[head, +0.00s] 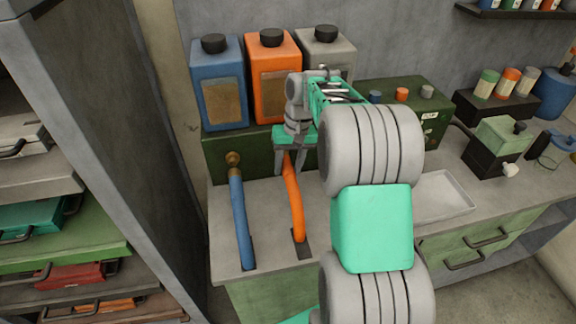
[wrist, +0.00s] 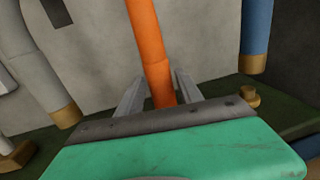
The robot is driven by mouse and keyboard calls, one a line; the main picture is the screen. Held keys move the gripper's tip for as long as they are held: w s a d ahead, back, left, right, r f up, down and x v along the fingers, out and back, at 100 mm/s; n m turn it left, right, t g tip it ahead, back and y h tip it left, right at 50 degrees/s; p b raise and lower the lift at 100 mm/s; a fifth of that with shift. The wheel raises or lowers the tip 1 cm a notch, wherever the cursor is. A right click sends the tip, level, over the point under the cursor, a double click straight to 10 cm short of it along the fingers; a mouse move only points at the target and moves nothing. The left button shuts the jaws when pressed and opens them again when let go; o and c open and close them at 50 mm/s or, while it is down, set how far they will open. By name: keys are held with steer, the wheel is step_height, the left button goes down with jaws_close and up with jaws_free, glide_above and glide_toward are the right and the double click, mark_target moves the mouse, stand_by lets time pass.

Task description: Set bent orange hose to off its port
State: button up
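The bent orange hose (head: 295,210) rises from a dark base plate on the counter and curves up to my gripper (head: 289,170) in front of the green box. In the wrist view the orange hose (wrist: 152,45) runs between the two grey fingers of my gripper (wrist: 160,82). The fingers stand on either side of it, apart, with a small gap seeming to show beside the hose. The hose's upper end and its port are hidden behind the green hand, so I cannot tell whether they join.
A blue hose (head: 240,220) stands left, its brass end near a brass port (wrist: 249,97). A grey hose (wrist: 38,60) shows in the wrist view. Blue (head: 218,95), orange (head: 270,95) and grey (head: 338,58) jugs stand behind. A pale tray (head: 440,200) lies right.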

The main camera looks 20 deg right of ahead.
jaws_close()
stand_by(1.1)
